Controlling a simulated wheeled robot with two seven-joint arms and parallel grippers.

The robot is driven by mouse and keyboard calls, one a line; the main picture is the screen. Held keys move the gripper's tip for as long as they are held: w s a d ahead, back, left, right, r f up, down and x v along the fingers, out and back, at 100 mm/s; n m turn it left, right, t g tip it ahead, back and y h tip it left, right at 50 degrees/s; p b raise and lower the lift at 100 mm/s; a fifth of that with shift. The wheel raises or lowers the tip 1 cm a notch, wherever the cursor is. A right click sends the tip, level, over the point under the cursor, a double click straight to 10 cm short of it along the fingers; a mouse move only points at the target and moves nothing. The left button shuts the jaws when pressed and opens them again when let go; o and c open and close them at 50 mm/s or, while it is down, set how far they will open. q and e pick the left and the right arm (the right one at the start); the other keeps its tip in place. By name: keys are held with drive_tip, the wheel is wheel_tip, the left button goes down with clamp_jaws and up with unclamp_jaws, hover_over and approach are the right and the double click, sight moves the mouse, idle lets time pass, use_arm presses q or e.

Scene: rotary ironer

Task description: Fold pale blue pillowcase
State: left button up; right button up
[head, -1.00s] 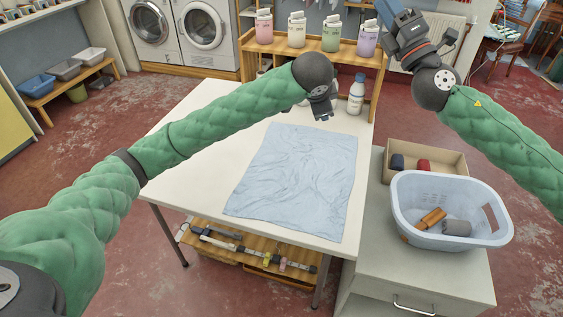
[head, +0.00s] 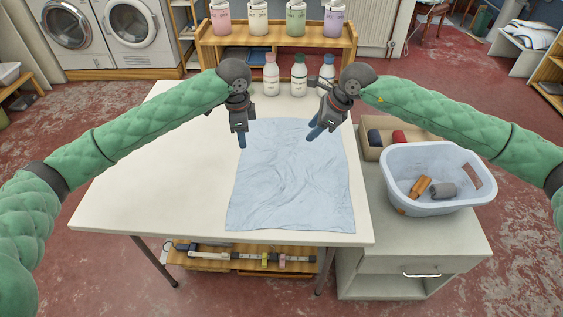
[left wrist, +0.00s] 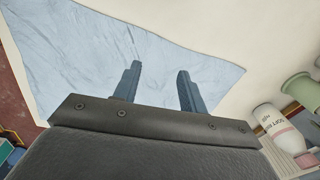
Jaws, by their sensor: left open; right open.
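The pale blue pillowcase (head: 290,185) lies spread flat and a little wrinkled on the white table (head: 150,190). It also fills much of the left wrist view (left wrist: 85,60). My left gripper (head: 242,142) is above the pillowcase's far left corner area, pointing down, open and empty. Its two fingers (left wrist: 157,85) stand apart over the cloth in the left wrist view. My right gripper (head: 316,132) is open and empty above the far right part of the cloth, tilted toward the left. Whether either touches the cloth is unclear.
Several bottles, one with a pink cap (head: 271,75), stand at the table's far edge. A pale laundry basket (head: 440,200) and a cardboard box (head: 372,150) sit on the cabinet (head: 420,250) at the right. The table's left half is clear.

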sight(245, 163)
drive_tip(key=s+d+f+n+g+h, duration=0.1)
drive_tip(key=s+d+f+n+h, duration=0.15)
drive_tip(key=d+h, duration=0.45)
use_arm(q)
drive_tip(key=shift+m+g, duration=0.4)
drive_tip(key=shift+m, duration=0.5)
drive_tip(key=shift+s+f, duration=0.2)
drive_tip(key=shift+f, duration=1.15)
drive_tip(key=shift+s+f, duration=0.2)
drive_tip(key=shift+f, duration=1.1)
drive_tip(key=shift+s+f, duration=0.2)
drive_tip(key=shift+f, duration=1.15)
use_arm(e)
drive_tip(key=shift+m+y, duration=0.45)
drive_tip(key=shift+y, duration=0.35)
drive_tip(key=shift+w+d+f, duration=0.1)
drive_tip(key=shift+d+f, duration=0.2)
drive_tip(key=shift+f, duration=1)
drive_tip(key=shift+s+d+f, duration=0.1)
drive_tip(key=shift+d+f, duration=0.2)
drive_tip(key=shift+f, duration=1)
drive_tip(key=shift+w+d+f, duration=0.1)
drive_tip(key=shift+d+f, duration=0.2)
drive_tip(key=shift+f, duration=1)
